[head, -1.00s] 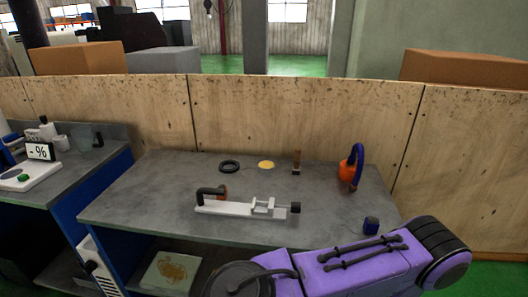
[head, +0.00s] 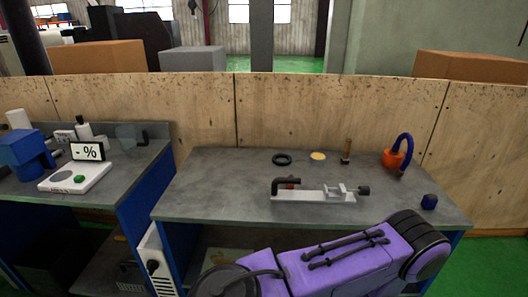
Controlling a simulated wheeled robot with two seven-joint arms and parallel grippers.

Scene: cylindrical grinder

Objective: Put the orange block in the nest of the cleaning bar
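A long white fixture (head: 300,195) lies on the grey workbench (head: 225,180). A black bent handle stands at its left end and a dark knob at its right end. A small orange-brown piece (head: 291,183) shows beside the handle, partly hidden by it. An orange body (head: 392,160) with a blue loop stands at the back right of the bench. I cannot tell which of these orange things is the block, or make out a nest. Neither gripper is in view. My purple arm crosses the bottom.
A black ring (head: 282,159), a yellow disc (head: 318,156) and an upright brown-handled tool (head: 346,151) are along the bench's back. A small dark blue item (head: 429,201) is near its right edge. A white scale (head: 75,178) is on the left bench. A plywood wall stands behind.

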